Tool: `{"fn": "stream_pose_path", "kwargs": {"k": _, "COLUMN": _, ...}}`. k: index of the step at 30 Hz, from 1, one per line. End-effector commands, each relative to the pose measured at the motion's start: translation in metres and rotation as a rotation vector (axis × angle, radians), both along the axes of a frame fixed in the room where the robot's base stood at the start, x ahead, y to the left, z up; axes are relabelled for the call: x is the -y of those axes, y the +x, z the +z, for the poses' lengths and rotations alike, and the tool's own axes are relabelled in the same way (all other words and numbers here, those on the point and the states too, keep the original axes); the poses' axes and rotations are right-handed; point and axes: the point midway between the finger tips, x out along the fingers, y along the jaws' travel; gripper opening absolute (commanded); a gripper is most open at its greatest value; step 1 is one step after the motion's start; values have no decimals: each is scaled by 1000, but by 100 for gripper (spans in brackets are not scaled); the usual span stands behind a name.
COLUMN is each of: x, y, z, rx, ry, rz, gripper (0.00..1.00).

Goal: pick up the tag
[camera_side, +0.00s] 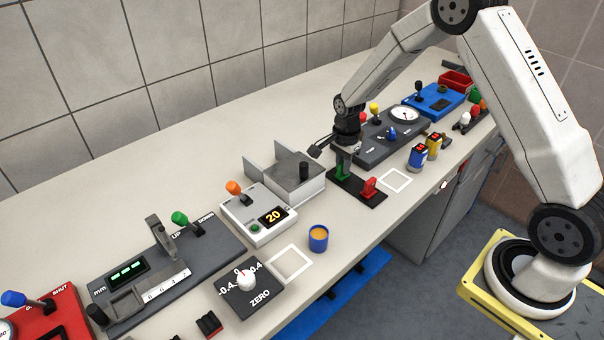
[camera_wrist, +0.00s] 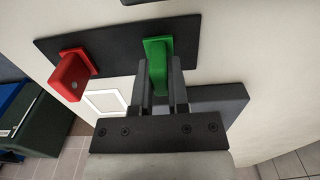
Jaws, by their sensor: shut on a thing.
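A green upright piece (camera_side: 342,169) stands on a dark base plate (camera_side: 357,190) with a red piece (camera_side: 369,188) to its right. I cannot tell which of these, if any, is the tag. My gripper (camera_side: 345,158) points down over the green piece. In the wrist view, the two fingers (camera_wrist: 160,85) lie on either side of the green piece (camera_wrist: 157,50) and are shut on it. The red piece (camera_wrist: 73,75) stands free on the same plate (camera_wrist: 115,47). The fingers hide part of the green piece.
A grey metal fixture (camera_side: 297,175) stands just left of my gripper. A dark gauge panel (camera_side: 385,135) is close behind it on the right. Blue and yellow canisters (camera_side: 418,155) and a white square outline (camera_side: 394,180) are to the right. The bench's back left is clear.

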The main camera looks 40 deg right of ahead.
Motion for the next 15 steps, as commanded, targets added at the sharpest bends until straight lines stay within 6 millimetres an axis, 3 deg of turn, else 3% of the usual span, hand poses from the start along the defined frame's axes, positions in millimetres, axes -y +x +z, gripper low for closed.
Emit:
{"fn": "stream_pose_path", "kwargs": {"k": 8, "x": 0, "y": 0, "z": 2, "rx": 1, "ry": 0, "rz": 0, "gripper": 0}}
{"fn": "stream_pose_path", "kwargs": {"k": 15, "x": 0, "y": 1, "z": 15, "rx": 2, "ry": -1, "rz": 0, "gripper": 0}}
